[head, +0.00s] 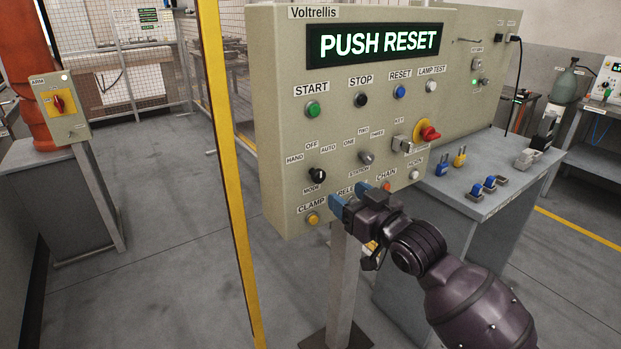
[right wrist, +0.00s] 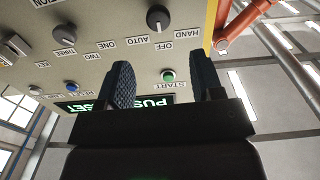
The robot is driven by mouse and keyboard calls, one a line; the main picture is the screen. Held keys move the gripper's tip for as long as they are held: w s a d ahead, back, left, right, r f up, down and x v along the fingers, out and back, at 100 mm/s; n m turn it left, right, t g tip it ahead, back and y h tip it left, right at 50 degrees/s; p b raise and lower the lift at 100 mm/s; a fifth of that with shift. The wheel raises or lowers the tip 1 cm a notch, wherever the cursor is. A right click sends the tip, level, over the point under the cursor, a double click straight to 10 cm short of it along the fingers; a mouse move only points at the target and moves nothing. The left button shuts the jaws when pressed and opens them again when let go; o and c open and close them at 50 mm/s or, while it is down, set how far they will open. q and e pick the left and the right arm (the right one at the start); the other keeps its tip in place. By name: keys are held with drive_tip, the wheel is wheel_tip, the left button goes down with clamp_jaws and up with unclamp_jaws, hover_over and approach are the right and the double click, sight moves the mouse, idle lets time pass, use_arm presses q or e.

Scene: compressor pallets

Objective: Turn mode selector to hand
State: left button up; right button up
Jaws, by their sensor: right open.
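The mode selector (head: 317,175) is a black knob low on the left of the beige panel, below the HAND, OFF and AUTO labels. It also shows at the top of the right wrist view (right wrist: 158,18), where the picture is upside down. My right gripper (head: 351,196) is open and empty, in front of the panel's lower edge, right of and below the selector in the head view. Its two blue fingertips show apart in the right wrist view (right wrist: 163,85), and the knob is beyond them, untouched. My left gripper is out of view.
The panel's display (head: 374,43) reads PUSH RESET. The station knob (head: 366,157) and the yellow clamp button (head: 313,219) are near the selector. A red emergency stop (head: 429,133) sticks out at right. A yellow post (head: 226,150) stands left of the panel.

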sight(321, 177)
drive_tip(key=b+x, duration=0.1)
drive_tip(key=x, duration=0.9)
drive_tip(key=shift+w+a+f+b, duration=0.15)
drive_tip(key=shift+w+b, duration=0.15)
drive_tip(key=shift+w, duration=0.05)
drive_tip(key=c, duration=0.9)
